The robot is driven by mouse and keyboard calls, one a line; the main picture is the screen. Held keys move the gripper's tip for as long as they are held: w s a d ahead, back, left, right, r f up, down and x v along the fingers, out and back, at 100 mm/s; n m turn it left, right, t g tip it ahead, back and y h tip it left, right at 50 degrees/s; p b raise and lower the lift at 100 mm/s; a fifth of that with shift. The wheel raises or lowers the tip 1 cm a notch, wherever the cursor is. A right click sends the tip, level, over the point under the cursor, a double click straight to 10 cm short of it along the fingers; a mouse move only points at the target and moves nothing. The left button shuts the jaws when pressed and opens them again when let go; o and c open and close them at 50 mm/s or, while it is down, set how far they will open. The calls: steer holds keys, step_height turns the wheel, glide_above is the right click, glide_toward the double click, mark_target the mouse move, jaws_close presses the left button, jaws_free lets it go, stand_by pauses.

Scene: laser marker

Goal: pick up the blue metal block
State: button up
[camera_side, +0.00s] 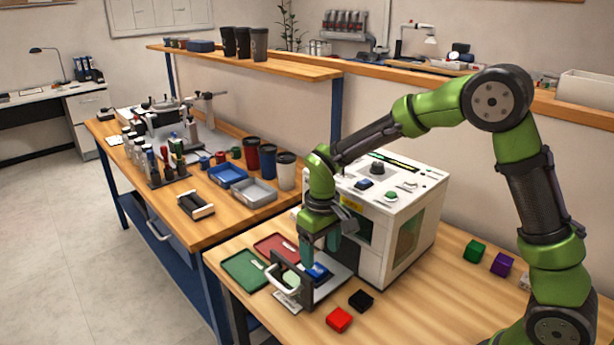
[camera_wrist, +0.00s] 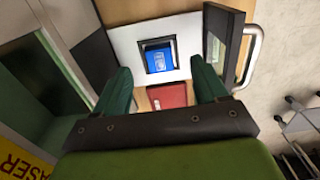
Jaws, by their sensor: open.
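The blue metal block (camera_side: 317,271) sits on the marker's light work plate (camera_side: 332,285), in front of the machine. In the wrist view the blue block (camera_wrist: 159,57) lies in a dark square holder on the white plate (camera_wrist: 126,40), with faint marks on its top. My gripper (camera_side: 328,241) points down just above the block in the side view. In the wrist view the two green fingers (camera_wrist: 163,80) are spread apart, with the block seen beyond and between them. The fingers are open and empty. Whether they are level with the block's sides cannot be told.
The white laser marker (camera_side: 400,220) stands close behind my gripper. Its open door frame with a handle (camera_side: 284,278) stands close in front. Green (camera_side: 244,270) and red (camera_side: 276,246) trays lie to the left. Red (camera_side: 339,319) and black (camera_side: 361,300) blocks lie on the table nearby.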

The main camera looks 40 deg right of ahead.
mark_target(319, 271)
steer(key=f, duration=0.5)
steer(key=shift+w+d+f, duration=0.15)
steer(key=shift+w+f, duration=0.2)
steer(key=shift+f, duration=0.05)
steer(key=c, duration=1.2)
